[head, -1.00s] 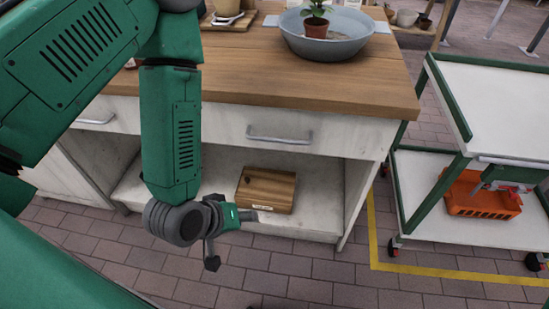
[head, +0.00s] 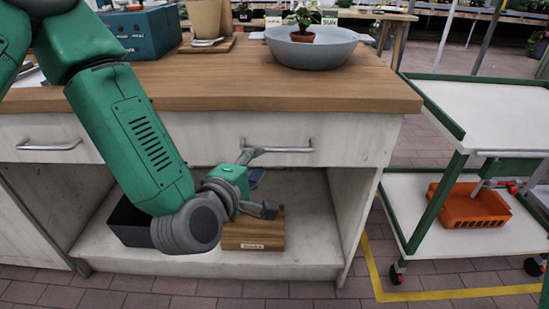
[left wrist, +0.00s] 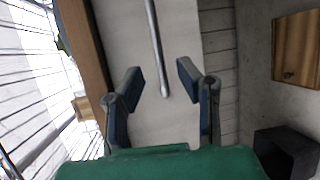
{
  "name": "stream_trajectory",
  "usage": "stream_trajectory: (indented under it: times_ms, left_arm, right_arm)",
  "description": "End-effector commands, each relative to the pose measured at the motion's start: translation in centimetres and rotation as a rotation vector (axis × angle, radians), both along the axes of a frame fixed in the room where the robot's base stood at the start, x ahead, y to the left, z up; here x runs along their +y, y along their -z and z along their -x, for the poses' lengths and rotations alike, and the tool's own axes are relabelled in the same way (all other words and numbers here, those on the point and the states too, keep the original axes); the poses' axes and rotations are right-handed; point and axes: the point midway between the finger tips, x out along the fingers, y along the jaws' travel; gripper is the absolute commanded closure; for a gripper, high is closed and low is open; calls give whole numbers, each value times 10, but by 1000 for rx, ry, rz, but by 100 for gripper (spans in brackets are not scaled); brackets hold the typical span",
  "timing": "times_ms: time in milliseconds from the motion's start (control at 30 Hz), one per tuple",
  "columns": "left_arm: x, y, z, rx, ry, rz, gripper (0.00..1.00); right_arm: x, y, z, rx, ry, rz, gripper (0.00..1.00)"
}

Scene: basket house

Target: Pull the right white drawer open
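The right white drawer (head: 360,138) is shut under the wooden worktop, with a grey bar handle (head: 290,150) on its front. My left gripper (head: 258,182) is at the left part of this handle, in front of the cabinet. In the left wrist view the gripper (left wrist: 160,80) is open. The handle (left wrist: 154,45) shows beyond and between its two fingers, one end near the gap. I cannot tell whether a finger touches it. My right gripper is in neither view.
The worktop (head: 210,90) holds a grey bowl (head: 345,52) with a potted plant and a blue box (head: 143,33). A wooden box (head: 255,236) and a black bin (head: 128,224) sit on the shelf below. A green-framed cart (head: 440,195) stands at right.

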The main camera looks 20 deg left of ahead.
Motion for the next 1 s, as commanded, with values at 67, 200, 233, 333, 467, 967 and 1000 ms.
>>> stream_trajectory:
  times_ms: [67, 200, 233, 333, 467, 967, 1000]
  left_arm:
    - [-7, 3, -18, -4, 1, -6, 69]
    - [-17, 7, -45, -4, 3, -13, 69]
    - [-18, 7, -49, -3, 4, -14, 69]
    - [-20, 10, -62, -3, 4, -15, 69]
    - [-17, 12, -73, -1, 4, -9, 69]
    - [-19, 13, -76, 0, 4, -12, 100]
    - [-20, 12, -76, 1, 6, -12, 100]
  right_arm:
    - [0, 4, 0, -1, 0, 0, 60]
    - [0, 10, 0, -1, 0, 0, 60]
    - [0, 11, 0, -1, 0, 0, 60]
    - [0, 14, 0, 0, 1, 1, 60]
    - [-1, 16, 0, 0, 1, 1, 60]
    - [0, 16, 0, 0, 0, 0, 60]
    - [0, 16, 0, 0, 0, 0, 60]
